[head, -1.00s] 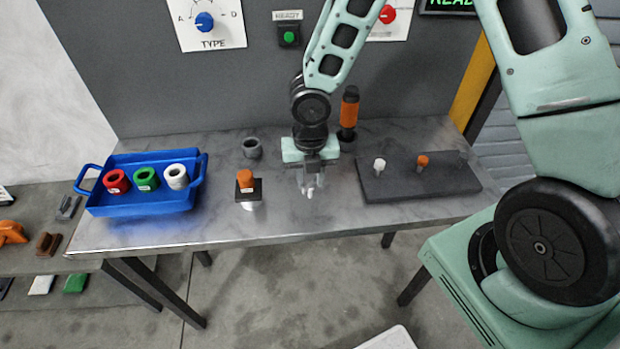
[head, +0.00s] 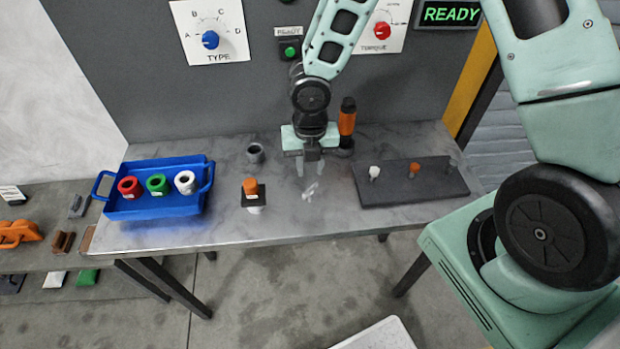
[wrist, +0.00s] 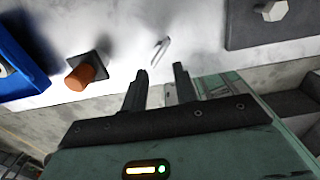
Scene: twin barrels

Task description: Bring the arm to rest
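My gripper (head: 310,172) hangs above the middle of the grey metal table, fingers pointing down. In the wrist view its two fingers (wrist: 160,73) stand apart with nothing between them, so it is open. A small pale metallic piece (head: 310,190) lies on the table below the fingertips; it also shows in the wrist view (wrist: 161,48), clear of the fingers. My arm is bent, reaching out over the table (head: 280,222).
A blue tray (head: 160,209) holds red, green and white rings at left. An orange-topped piece on a black square base (head: 251,192) stands nearby. An orange-and-black driver (head: 347,122) stands behind the gripper. A dark block (head: 400,190) with pegs is at right. The READY sign (head: 450,13) glows green.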

